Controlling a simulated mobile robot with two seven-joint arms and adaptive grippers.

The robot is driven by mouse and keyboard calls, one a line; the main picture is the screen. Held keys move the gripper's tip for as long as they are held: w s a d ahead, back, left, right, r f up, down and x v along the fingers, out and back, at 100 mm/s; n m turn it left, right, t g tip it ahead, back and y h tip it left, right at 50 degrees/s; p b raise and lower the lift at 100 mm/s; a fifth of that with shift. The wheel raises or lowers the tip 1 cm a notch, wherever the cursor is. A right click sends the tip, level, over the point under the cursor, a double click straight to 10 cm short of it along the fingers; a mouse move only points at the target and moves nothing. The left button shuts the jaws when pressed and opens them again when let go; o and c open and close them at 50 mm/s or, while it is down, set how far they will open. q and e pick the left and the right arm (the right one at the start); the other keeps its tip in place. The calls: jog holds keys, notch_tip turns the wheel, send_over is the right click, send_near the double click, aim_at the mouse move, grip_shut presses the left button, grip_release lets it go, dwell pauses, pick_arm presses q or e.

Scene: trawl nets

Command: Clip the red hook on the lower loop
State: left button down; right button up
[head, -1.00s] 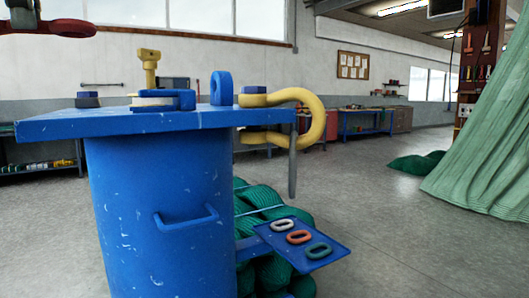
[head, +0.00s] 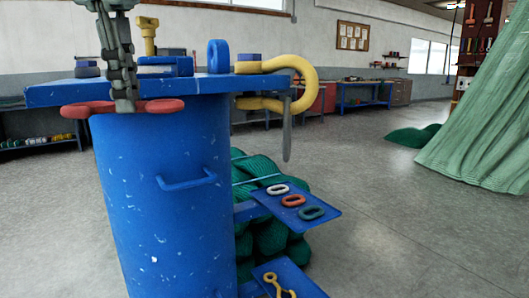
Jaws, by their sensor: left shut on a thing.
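The red hook (head: 163,106) is a flat red piece, held level in front of the blue table's edge at the left. My left gripper (head: 124,101) comes down from above and is shut on its middle, hiding part of it. A thick yellow U-shaped loop (head: 308,75) sticks out from the table's right edge, with a grey pin hanging by it. A blue upright eye (head: 218,56) stands on the table top. I cannot tell which thing is the lower loop. The red hook is apart from the yellow loop, to its left. My right gripper is not in view.
The blue table (head: 205,88) stands on a blue drum (head: 165,215) with a handle. A blue side plate (head: 318,202) carries white, red and green oval links. A lower blue plate (head: 300,280) holds a yellow hook (head: 277,283).

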pick_arm(q)
notch_tip(320, 180, down, 19)
jog(key=s+d+m, duration=0.2)
jog(key=m, duration=0.1)
jog(key=s+a+f+n, duration=0.3)
jog(key=s+a+f, duration=0.1)
jog(key=a+f, duration=0.3)
jog(key=s+a+f+n, duration=0.2)
jog(key=s+a+f, duration=0.3)
jog(key=a+f, duration=0.25)
jog(key=w+a+f+n+g, duration=0.2)
jog(key=w+a+f+n, duration=0.2)
jog(key=f+n, duration=0.7)
jog(key=w+a+f+n+g, duration=0.2)
jog(key=w+a+f+n, duration=0.2)
jog(key=n, duration=1.2)
jog(key=w+d+r+m+t+y, duration=0.1)
jog(key=d+r+m, duration=0.5)
jog(key=d, duration=0.4)
jog(key=w+d+r+m, duration=0.2)
jog(key=d+r+m, duration=0.5)
jog(key=d, duration=0.3)
jog(key=shift+d+r+t+y, duration=0.2)
jog(key=shift+r+t+y, duration=0.2)
jog(key=shift+r, duration=0.35)
